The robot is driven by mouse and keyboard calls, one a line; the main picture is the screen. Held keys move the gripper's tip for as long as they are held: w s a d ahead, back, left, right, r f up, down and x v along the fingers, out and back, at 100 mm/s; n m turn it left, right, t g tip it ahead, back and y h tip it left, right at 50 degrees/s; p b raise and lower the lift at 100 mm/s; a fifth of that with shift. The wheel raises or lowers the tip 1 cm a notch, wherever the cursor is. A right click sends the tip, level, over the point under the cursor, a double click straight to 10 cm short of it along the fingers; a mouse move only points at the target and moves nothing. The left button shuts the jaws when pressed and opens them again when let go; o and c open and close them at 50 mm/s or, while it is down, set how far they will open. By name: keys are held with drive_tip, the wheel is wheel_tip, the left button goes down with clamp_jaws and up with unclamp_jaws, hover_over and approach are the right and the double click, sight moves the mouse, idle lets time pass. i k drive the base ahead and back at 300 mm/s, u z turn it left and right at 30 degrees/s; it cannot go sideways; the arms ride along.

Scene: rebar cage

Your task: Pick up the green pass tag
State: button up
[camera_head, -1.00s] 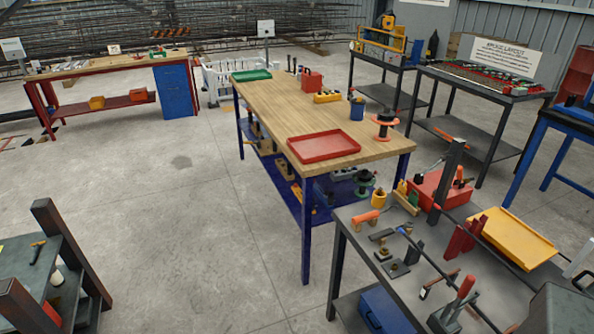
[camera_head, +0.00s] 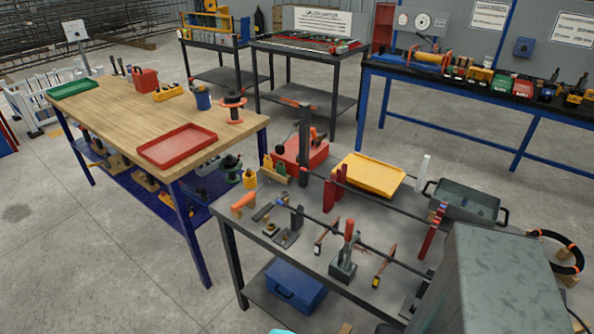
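I cannot make out a green pass tag for certain in this view. Green things that show are a green tray (camera_head: 72,88) at the left end of the wooden-topped table and a green bin (camera_head: 502,83) on the blue-framed bench at the right; neither looks like a tag. Small items on the benches are too small to tell apart. My gripper is not in view.
The dark grey table (camera_head: 268,222) in front holds a yellow tray (camera_head: 369,175), a red toolbox (camera_head: 299,154), a grey tub (camera_head: 463,203) and several tools. A large grey block (camera_head: 490,275) hides its right part. Open floor lies at lower left (camera_head: 80,260).

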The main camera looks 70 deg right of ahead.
sight(281, 170)
drive_tip(key=z, duration=4.65)
drive_tip(key=i, duration=0.1)
drive_tip(key=u, duration=2.35)
drive_tip(key=k, duration=1)
drive_tip(key=u, duration=0.15)
drive_tip(key=i, duration=0.65)
